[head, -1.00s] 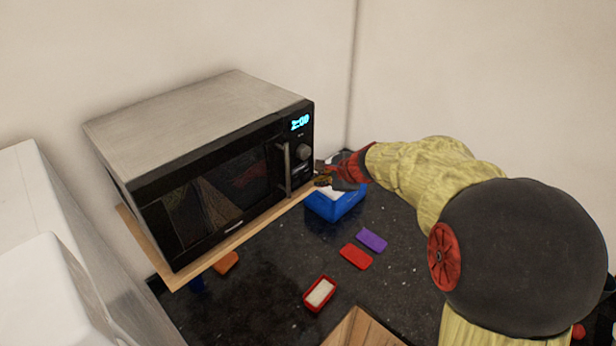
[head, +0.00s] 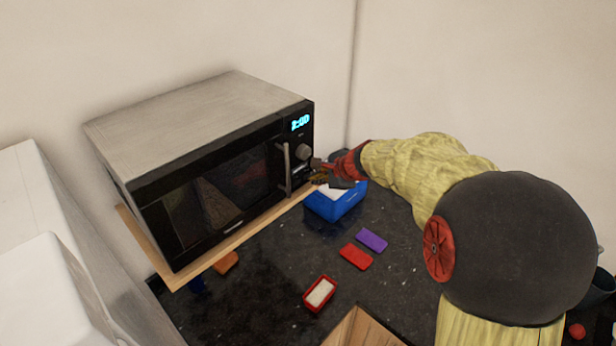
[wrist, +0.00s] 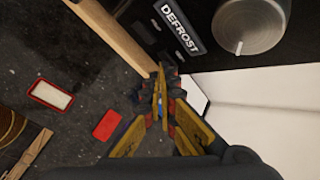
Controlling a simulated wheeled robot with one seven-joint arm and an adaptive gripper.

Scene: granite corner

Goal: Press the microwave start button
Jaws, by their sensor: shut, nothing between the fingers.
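The black microwave (head: 215,190) with a grey top stands on a wooden board, door closed, its display (head: 300,122) lit with what reads as 2:00. Its control panel has a round knob (head: 303,152) with small buttons below it. In the wrist view the knob (wrist: 250,22) and a DEFROST label (wrist: 178,25) show close up. My gripper (head: 318,172) is shut and empty, its fingertips just in front of the lower control panel. In the wrist view the fingertips (wrist: 160,75) point toward the panel's lower edge; I cannot tell whether they touch it. The start button is not clearly identifiable.
A blue container (head: 335,204) with white contents sits below my gripper. A red lid (head: 356,256), a purple lid (head: 371,240) and a red container (head: 319,293) lie on the dark counter. A wooden crate (head: 362,328) is at the front. A wall closes the right side.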

